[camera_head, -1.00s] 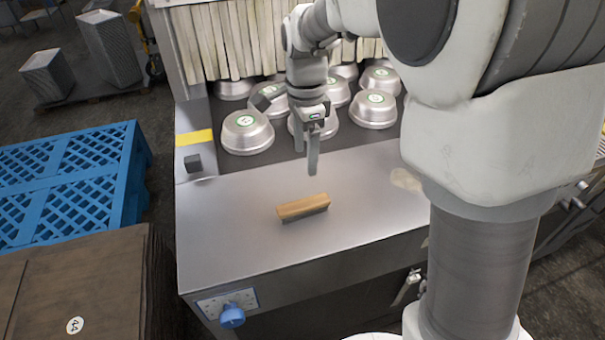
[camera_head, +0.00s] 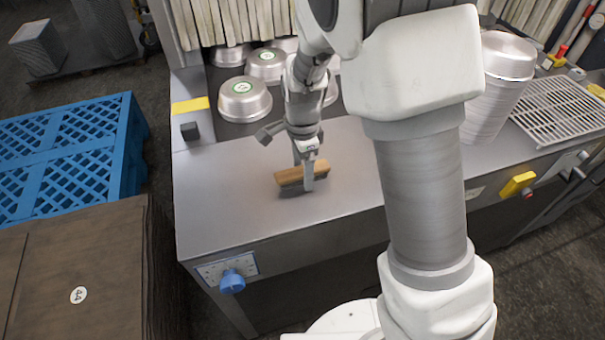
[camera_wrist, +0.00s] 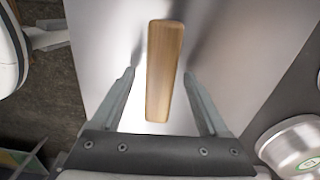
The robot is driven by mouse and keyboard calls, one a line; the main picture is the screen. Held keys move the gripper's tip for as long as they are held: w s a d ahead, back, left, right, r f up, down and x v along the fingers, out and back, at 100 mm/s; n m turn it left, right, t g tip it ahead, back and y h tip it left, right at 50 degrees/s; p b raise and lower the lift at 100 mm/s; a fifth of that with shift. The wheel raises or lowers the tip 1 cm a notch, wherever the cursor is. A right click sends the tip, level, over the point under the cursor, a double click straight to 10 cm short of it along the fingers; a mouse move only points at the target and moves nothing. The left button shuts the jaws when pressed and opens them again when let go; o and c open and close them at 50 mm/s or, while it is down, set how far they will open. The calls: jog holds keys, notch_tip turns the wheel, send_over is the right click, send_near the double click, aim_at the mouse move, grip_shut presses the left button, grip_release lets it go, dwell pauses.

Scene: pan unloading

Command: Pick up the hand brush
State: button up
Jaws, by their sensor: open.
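The hand brush (camera_head: 289,176) lies on the steel counter, its wooden back facing up and dark bristles below. In the wrist view the brush (camera_wrist: 163,70) runs lengthwise between the two fingers, with a gap on each side. My gripper (camera_head: 305,182) is open at the brush, one finger showing in front of its right part in the head view. In the wrist view both fingers of my gripper (camera_wrist: 160,85) are spread and do not visibly touch the wood.
Upturned metal pans (camera_head: 244,99) stand on the dark belt behind the brush, below a strip curtain (camera_head: 222,22). A stack of pans (camera_head: 490,90) and a wire rack (camera_head: 562,110) are at the right. The counter (camera_head: 225,215) is clear left of the brush.

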aim_at(302, 169)
jog(key=shift+f, duration=0.3)
grip_shut()
jog(key=shift+r, duration=0.1)
notch_tip(302, 169, up, 4)
jog(key=shift+w+f, duration=0.1)
jog(key=w+d+r, duration=0.7)
jog(key=d, duration=0.1)
jog(key=shift+w+d+p, duration=0.3)
jog(key=shift+d, duration=0.1)
